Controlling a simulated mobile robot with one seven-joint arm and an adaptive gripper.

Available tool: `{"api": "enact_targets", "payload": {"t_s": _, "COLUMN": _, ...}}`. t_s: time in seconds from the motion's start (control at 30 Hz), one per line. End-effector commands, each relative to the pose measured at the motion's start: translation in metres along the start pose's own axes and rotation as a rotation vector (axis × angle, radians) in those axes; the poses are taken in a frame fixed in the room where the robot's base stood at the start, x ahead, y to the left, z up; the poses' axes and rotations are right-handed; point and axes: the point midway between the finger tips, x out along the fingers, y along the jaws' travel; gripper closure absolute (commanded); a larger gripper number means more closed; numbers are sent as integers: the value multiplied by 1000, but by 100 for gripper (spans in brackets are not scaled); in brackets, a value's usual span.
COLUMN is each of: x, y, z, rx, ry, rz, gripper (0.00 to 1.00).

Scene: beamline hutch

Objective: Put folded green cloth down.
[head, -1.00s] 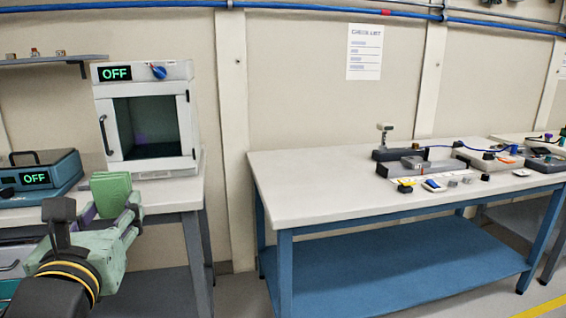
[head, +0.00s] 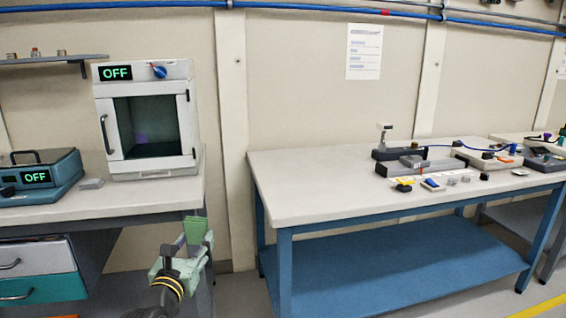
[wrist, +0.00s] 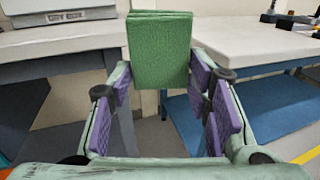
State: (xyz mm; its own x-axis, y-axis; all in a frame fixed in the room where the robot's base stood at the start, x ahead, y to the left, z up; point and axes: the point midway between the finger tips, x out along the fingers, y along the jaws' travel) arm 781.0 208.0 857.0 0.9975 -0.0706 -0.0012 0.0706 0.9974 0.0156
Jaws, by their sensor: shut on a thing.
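The folded green cloth (wrist: 160,50) is a flat, layered rectangle at the tips of my gripper in the wrist view. It also shows in the head view (head: 196,230), small and at the lower middle-left. My gripper (head: 190,250) is shut on the cloth and holds it off any surface, in front of the gap between the two tables. In the wrist view purple pads line the fingers below the cloth. Part of the cloth between the fingers is hidden.
The right table (head: 330,192) has wide bare room on its left half; devices and small parts crowd its back right.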

Motion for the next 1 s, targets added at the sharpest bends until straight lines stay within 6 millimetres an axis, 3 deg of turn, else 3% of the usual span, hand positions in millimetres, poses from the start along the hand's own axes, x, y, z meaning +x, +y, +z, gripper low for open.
{"api": "enact_targets", "payload": {"t_s": 0.03, "x": 10, "y": -9, "z": -22, "rx": -10, "ry": 6, "rz": -7, "gripper": 77}}
{"api": "enact_targets", "payload": {"t_s": 0.3, "x": 46, "y": -61, "z": -119, "rx": -9, "ry": 6, "rz": 0, "gripper": 77}}
{"api": "enact_targets", "payload": {"t_s": 0.6, "x": 57, "y": -134, "z": -223, "rx": -8, "ry": 8, "rz": 33, "gripper": 77}}
{"api": "enact_targets", "payload": {"t_s": 0.8, "x": 52, "y": -180, "z": -275, "rx": -6, "ry": 6, "rz": 56, "gripper": 77}}
{"api": "enact_targets", "payload": {"t_s": 1.0, "x": 46, "y": -206, "z": -300, "rx": -2, "ry": 1, "rz": 66, "gripper": 77}}
